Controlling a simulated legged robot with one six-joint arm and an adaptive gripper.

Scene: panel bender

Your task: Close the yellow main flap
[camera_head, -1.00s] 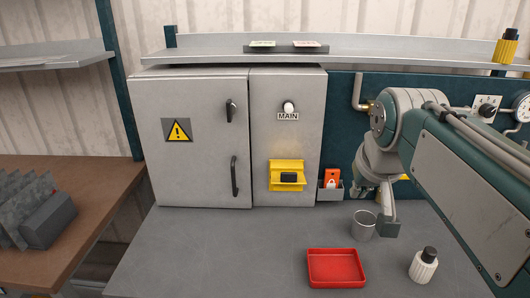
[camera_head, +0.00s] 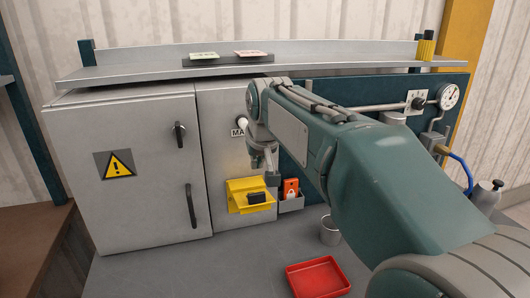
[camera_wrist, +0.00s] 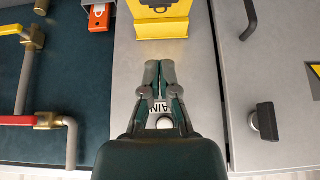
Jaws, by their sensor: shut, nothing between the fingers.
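The yellow main flap (camera_head: 241,190) is on the narrow right section of the grey cabinet, below the MAIN label. Its lower part juts out from the cabinet face, with a black block (camera_head: 257,197) at its front. In the wrist view the yellow flap (camera_wrist: 160,29) is at the top centre, partly cut off by the frame edge. My gripper (camera_head: 272,181) is just right of the flap's upper edge in the head view. In the wrist view my gripper (camera_wrist: 160,66) is shut and empty, its fingertips pointing at the flap with a visible gap.
The wide cabinet door (camera_head: 135,170) with black handles is to the left. A holder with a red tag (camera_head: 290,189) is right of the flap. A metal cup (camera_head: 330,232) and red tray (camera_head: 318,278) are on the bench. A shelf (camera_head: 260,62) runs above. The bench left of the tray is clear.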

